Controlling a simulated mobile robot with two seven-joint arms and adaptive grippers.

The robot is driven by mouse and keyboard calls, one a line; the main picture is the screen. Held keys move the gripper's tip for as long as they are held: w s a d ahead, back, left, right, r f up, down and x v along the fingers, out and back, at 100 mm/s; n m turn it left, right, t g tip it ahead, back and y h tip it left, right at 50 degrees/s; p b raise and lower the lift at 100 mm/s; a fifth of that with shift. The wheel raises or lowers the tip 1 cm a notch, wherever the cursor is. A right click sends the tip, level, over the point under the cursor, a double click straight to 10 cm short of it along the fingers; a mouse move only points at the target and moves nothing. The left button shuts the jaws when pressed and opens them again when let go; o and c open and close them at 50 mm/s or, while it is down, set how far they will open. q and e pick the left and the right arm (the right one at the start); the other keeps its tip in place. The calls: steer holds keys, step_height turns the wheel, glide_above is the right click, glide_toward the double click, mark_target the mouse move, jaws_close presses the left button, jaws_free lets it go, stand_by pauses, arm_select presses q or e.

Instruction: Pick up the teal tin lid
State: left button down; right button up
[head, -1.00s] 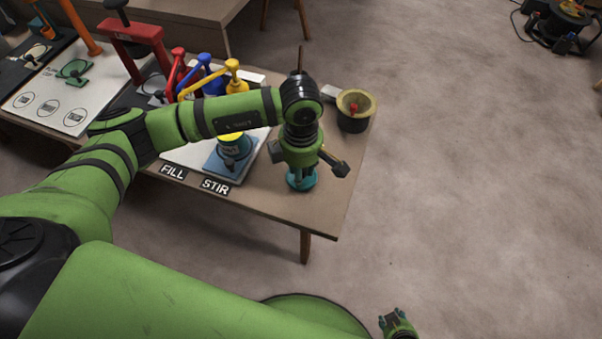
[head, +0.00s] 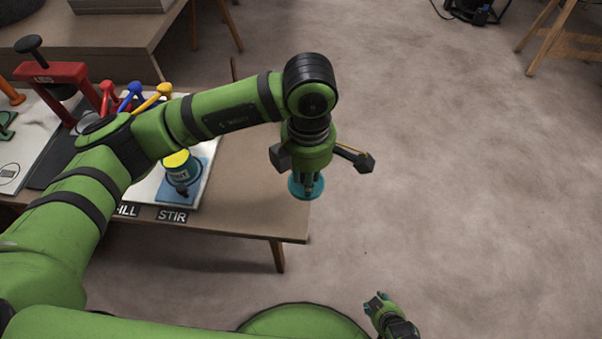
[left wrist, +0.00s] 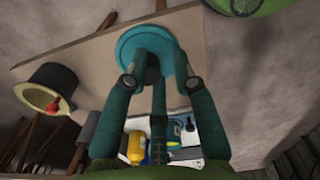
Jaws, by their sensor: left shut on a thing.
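The teal tin lid (head: 317,187) is a round disc with a raised knob, at the table's right edge in the head view. My left gripper (head: 306,184) points down with its fingers shut on the lid. In the left wrist view the lid (left wrist: 128,44) lies flat across the fingertips (left wrist: 150,72), which close around its dark centre. The gripper hides part of the lid, and the gap between lid and table is hard to judge. My right gripper (head: 377,302) is low in the head view, with its fingers apart and empty.
A yellow-topped tin (head: 176,161) stands on a blue pad behind the STIR label (head: 172,216). Red, blue and yellow handles (head: 131,97) stand farther left. A dark pot (left wrist: 52,76) with a yellowish rim shows in the left wrist view. The floor right of the table is open.

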arm_select(q)
steer(key=shift+c, duration=2)
jaws_free()
arm_select(e)
steer(key=shift+s, duration=0.25)
